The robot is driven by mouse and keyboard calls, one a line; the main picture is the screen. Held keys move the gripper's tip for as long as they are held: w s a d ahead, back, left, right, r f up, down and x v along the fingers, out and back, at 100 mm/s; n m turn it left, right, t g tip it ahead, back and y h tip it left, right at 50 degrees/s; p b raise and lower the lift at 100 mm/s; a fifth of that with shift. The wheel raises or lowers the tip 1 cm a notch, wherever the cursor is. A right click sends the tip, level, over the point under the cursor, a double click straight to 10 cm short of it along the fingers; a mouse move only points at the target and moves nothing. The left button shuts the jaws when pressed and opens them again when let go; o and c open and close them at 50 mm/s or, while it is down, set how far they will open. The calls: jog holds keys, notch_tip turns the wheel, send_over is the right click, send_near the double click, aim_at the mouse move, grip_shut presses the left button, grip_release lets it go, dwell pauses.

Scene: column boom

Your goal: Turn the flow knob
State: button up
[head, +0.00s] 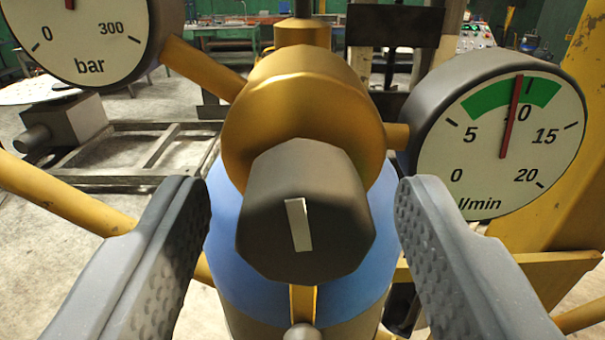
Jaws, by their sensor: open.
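The flow knob (340,215) is a dark grey, many-sided knob with a white marker line that stands nearly upright, its top leaning slightly left. It sits in front of a brass-coloured round body (290,105). My gripper (304,200) is open, with one grey textured finger on each side of the knob. Gaps show between the fingers and the knob in the picture. The flow gauge (480,150), marked l/min, is at the right. Its red needle points near 10, within the green band.
A bar gauge (90,45) is at the upper left, partly cut off. Yellow pipes run from the brass body to both gauges. A blue cylinder (225,250) stands behind and below the knob. A yellow post (572,200) is at the right.

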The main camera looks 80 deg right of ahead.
jog(key=shift+d, duration=0.1)
jog(key=c, duration=1)
jog(key=shift+o, duration=0.2)
jog(key=shift+n+b, duration=0.9)
jog(key=shift+b, duration=0.45)
jog(key=o, duration=1)
jog(key=shift+c, duration=0.2)
jog(key=p+v, duration=0.2)
jog(key=v, duration=1.2)
